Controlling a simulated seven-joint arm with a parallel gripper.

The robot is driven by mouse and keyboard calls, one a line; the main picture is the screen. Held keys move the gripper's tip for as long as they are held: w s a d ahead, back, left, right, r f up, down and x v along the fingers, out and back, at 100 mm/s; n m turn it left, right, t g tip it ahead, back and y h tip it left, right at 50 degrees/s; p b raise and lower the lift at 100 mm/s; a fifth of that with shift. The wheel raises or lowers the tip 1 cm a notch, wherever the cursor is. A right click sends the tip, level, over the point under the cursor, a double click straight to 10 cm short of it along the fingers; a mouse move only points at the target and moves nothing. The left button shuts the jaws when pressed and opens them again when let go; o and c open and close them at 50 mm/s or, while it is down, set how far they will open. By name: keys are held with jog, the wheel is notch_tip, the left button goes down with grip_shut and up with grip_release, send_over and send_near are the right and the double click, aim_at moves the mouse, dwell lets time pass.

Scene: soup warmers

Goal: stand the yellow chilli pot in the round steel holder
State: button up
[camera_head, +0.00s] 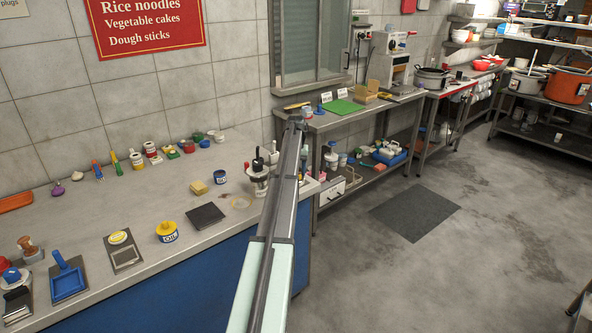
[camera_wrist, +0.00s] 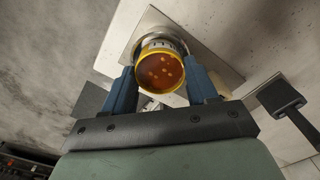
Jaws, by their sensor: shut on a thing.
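The yellow chilli pot (camera_wrist: 160,68) shows in the wrist view with its open top toward the camera, orange-red contents with pale specks inside. My gripper (camera_wrist: 160,74) is shut on it, one blue finger on each side. The round steel holder (camera_wrist: 156,33) is just beyond the pot, on a square pale plate (camera_wrist: 218,68). The pot overlaps the holder in this view and hides its near part. I cannot tell whether the pot's base is inside the holder or above it. In the head view my arm hides the gripper, and I cannot make out the pot or holder there.
In the wrist view a dark flat-ended tool (camera_wrist: 281,97) lies right of the gripper. A green board (camera_head: 342,107) lies on the farther table.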

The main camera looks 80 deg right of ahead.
jog(key=o, duration=1.2)
jog(key=shift+c, duration=0.2)
notch_tip(320, 180, up, 12)
jog(key=shift+r, duration=0.1)
